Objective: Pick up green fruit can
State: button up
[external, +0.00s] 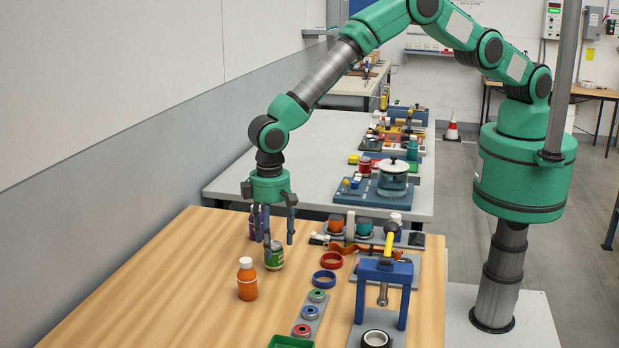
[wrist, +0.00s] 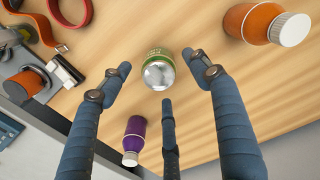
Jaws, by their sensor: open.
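The green fruit can (external: 274,257) stands upright on the wooden table, with a silver lid. In the wrist view the can (wrist: 159,70) lies ahead of the fingertips, between the two outer fingers and beyond the middle one. My gripper (external: 272,236) points down above the can, its several dark blue fingers spread open and empty. In the wrist view my gripper (wrist: 163,90) shows the fingers apart from the can, with a clear gap on each side. One finger partly covers the can's top in the external view.
An orange bottle (external: 247,280) stands to the left front of the can, and a purple bottle (external: 256,224) stands behind it. The table's left front is clear.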

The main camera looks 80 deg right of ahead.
aim_at(273, 244)
jog(key=shift+s+f, duration=0.1)
jog(key=shift+f, duration=1.8)
jog(key=c, duration=1.3)
jog(key=shift+r, duration=0.15)
jog(key=shift+c, duration=0.2)
jog(key=shift+r, duration=4.9)
